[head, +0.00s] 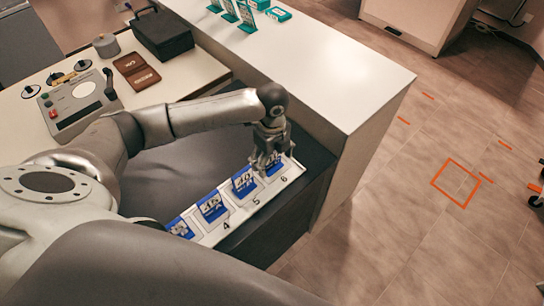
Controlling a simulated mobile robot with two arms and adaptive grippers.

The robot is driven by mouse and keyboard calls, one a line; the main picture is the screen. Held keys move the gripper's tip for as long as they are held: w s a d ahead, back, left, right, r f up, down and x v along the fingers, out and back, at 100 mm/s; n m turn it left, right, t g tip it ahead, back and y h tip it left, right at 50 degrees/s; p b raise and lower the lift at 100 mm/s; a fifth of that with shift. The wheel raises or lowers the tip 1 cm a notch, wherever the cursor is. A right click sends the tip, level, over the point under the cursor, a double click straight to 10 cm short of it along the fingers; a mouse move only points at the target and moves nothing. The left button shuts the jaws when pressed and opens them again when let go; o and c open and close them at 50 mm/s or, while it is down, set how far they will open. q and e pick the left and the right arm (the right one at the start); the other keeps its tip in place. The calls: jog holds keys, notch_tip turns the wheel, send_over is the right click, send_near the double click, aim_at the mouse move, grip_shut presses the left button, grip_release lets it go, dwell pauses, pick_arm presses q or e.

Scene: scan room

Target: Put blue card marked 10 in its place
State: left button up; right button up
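A white strip (246,213) with numbered places lies on a dark surface; the numbers 4, 5 and 6 are readable. Blue cards stand along it: one at the near end (180,229), one by number 4 (211,207), one by number 5 (244,183). Another blue card (273,168) is at the place by number 6, partly hidden by my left gripper (267,165). The gripper points down with its fingers right at this card; whether they grip it is unclear. The marking 10 is not readable on any card. My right gripper is not in view.
A white counter (340,80) rises just beyond the strip, with several green cards (246,15) at its far end. Floor to the right is open, with orange markings.

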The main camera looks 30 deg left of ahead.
pick_arm(q)
jog(key=shift+r, duration=0.15)
notch_tip(320, 180, up, 11)
jog(key=shift+r+b, duration=0.1)
jog(key=shift+b, duration=0.55)
jog(key=shift+r, duration=0.45)
jog(key=shift+f, duration=0.1)
